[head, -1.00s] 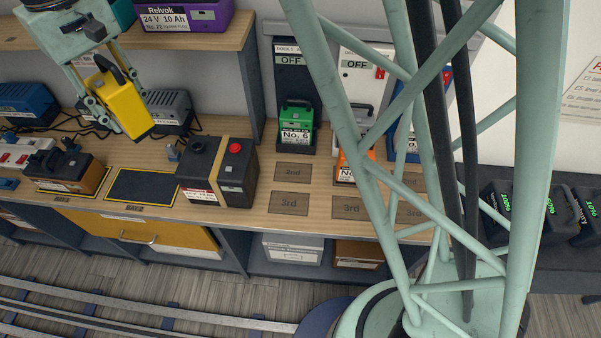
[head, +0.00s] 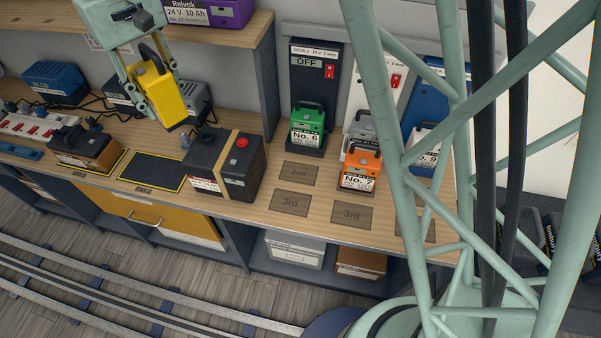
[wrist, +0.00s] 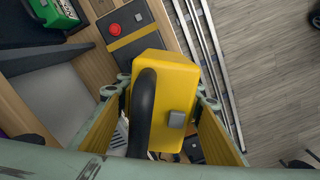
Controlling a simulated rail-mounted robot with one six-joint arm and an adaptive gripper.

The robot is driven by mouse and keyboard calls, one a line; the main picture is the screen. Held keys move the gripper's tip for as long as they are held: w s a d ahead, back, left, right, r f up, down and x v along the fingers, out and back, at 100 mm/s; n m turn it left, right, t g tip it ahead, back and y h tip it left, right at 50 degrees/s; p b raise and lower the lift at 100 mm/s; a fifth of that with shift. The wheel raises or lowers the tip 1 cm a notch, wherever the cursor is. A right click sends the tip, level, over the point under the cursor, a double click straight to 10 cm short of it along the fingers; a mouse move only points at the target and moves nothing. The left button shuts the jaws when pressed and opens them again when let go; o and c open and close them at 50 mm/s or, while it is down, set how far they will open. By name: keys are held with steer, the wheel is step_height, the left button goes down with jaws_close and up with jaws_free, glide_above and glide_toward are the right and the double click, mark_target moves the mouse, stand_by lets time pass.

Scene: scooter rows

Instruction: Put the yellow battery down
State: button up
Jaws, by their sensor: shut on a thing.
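My gripper (head: 146,92) is shut on the yellow battery (head: 165,100) and holds it above the bench, behind the dark mat. The battery has a black handle on top and is tilted a little in the head view. In the wrist view the yellow battery (wrist: 164,90) sits between the fingers, with its black handle and a grey button facing me. The dark mat with a yellow border (head: 150,172) lies on the wooden bench (head: 240,210) and looks empty. The battery's lower end shows clear of the bench in the head view.
A black box with a red knob (head: 225,165) stands right of the mat, and an orange-brown battery (head: 88,150) stands left of it. Green (head: 307,128) and orange (head: 361,168) batteries stand farther right. Marked squares (head: 290,202) beside them are bare. A shelf (head: 225,42) overhangs behind.

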stand_by(0.4)
steer(key=shift+s+d+f+n, duration=0.1)
steer(key=shift+d+f+n, duration=0.4)
steer(key=shift+d, duration=0.35)
steer(key=s+d+f+n, duration=0.4)
steer(key=d+f, duration=0.2)
steer(key=d, duration=0.4)
steer(key=s+d+f+n, duration=0.4)
steer(key=d+f, duration=0.2)
steer(key=d, duration=0.4)
steer(key=w+d+f+m+b, duration=0.2)
steer(key=w+d+f, duration=0.4)
steer(key=w+d, duration=0.2)
steer(key=shift+w+d+m, duration=0.25)
steer(key=shift+w+m, duration=0.05)
steer(key=shift+w, duration=0.8)
steer(key=shift+f, duration=0.1)
steer(key=shift+f, duration=0.1)
steer(key=shift+f+b, duration=0.55)
steer(key=shift+f, duration=2.45)
